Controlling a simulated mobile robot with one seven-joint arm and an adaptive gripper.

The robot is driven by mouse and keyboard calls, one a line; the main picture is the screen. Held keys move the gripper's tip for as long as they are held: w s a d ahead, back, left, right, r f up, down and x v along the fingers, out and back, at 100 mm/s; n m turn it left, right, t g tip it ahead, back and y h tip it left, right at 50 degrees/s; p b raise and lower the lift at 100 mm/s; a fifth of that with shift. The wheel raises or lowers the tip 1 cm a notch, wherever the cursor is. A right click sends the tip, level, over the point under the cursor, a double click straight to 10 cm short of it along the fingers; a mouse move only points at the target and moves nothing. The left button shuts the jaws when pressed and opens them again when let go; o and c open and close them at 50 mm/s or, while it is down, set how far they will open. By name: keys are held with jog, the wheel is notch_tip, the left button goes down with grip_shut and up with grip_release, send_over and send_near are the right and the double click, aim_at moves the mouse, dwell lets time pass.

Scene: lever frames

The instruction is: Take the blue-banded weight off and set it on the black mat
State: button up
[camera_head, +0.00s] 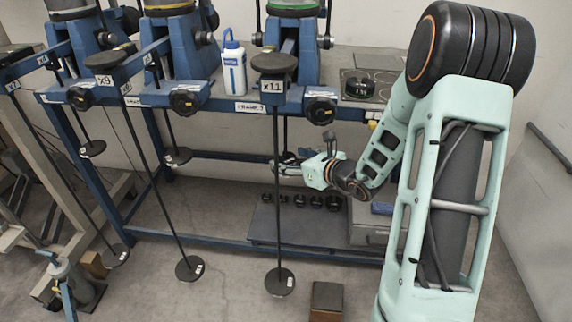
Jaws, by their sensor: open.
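My gripper (288,167) is open below the bench edge, close to the long hanger rod under the x11 lever end (273,85). I cannot tell whether it touches the rod or what lies between its fingers. I cannot make out a blue band on any weight. A dark mat with ring marks (387,92) lies on the bench right of the frames. A black weight with a green mark (359,88) stands on it. My arm hides part of the bench to its right.
Long hanger rods end in black discs, including one under x11 (280,282) and one to its left (190,268). A white and blue bottle (233,68) stands on the bench. Several black weights (316,201) line the lower shelf (270,222). A brown block (327,298) is on the floor.

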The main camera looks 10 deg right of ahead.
jog(key=shift+x, duration=1.2)
jog(key=c, duration=1.5)
